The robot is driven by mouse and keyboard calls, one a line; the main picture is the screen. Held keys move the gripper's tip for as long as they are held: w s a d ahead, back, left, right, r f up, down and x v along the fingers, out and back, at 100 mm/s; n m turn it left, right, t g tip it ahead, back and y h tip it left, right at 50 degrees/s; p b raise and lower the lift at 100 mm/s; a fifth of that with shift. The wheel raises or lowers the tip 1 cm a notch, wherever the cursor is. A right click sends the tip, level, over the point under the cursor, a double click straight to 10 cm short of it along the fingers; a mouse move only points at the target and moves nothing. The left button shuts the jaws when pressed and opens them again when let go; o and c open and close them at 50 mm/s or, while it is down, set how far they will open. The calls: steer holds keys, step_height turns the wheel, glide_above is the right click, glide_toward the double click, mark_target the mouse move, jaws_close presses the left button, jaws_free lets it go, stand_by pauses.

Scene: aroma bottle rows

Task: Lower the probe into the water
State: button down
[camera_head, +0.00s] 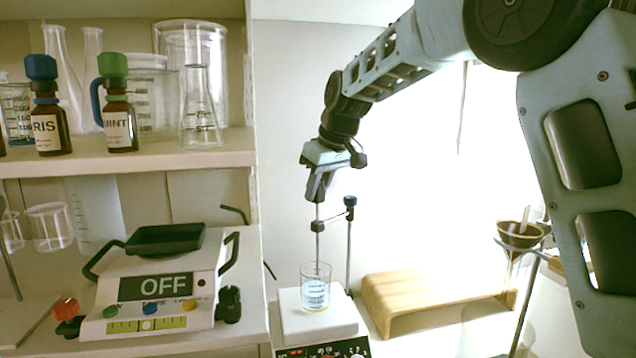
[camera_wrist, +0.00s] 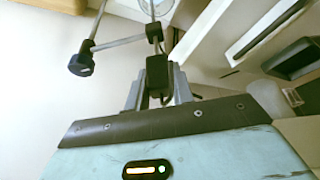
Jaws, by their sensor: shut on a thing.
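My gripper (camera_head: 318,196) points down and is shut on the top of the probe. The probe (camera_head: 317,243) is a thin upright rod with a dark clamp on it, above a clear glass beaker (camera_head: 316,289) of pale blue water. Its lower end shows near the beaker's rim; I cannot tell whether the tip is inside. In the wrist view the probe's black head (camera_wrist: 158,76) is between my gripper's fingers (camera_wrist: 158,92). A short crossbar joins the probe to a stand rod (camera_head: 348,250) with a blue knob.
The beaker stands on a white hotplate (camera_head: 308,325). A wooden stand (camera_head: 420,306) is to its right, with a funnel (camera_head: 520,236) beyond. At left are a scale reading OFF (camera_head: 155,285) and a shelf (camera_head: 180,158) with bottles and glassware.

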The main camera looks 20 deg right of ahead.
steer(key=shift+r, duration=0.1)
steer(key=c, duration=1.2)
jaws_free()
steer(key=shift+r, duration=0.1)
steer(key=v, duration=1.2)
steer(key=shift+s, duration=0.1)
